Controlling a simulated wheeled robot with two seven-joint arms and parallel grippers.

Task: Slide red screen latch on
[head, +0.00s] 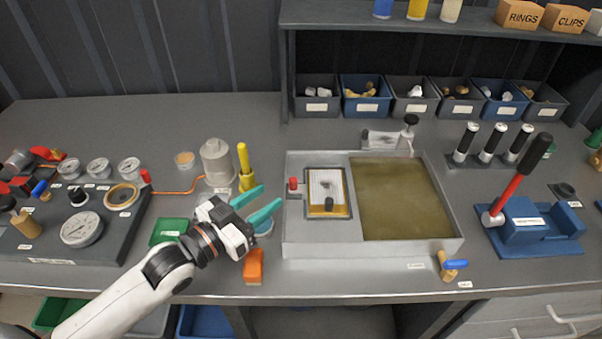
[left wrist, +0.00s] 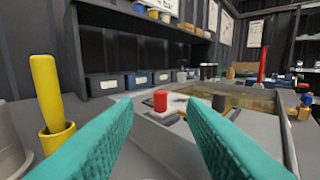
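The red screen latch (head: 293,184) is a small red knob on the left side of the framed screen (head: 328,193) in the grey basin tray (head: 374,248). In the left wrist view the red latch (left wrist: 160,100) stands ahead, between the two fingers and beyond their tips. My left gripper (head: 264,205) has teal fingers spread apart with nothing between them. It is left of the tray, a short way from the latch. In the left wrist view the open fingers (left wrist: 160,108) fill the foreground. My right gripper is not in view.
A yellow handle in a holder (head: 245,168) and a grey canister (head: 217,162) stand behind my left gripper. An orange block (head: 254,266) and a green box (head: 169,232) are near it. A gauge panel (head: 75,218) is left; a blue red-levered device (head: 530,225) is right.

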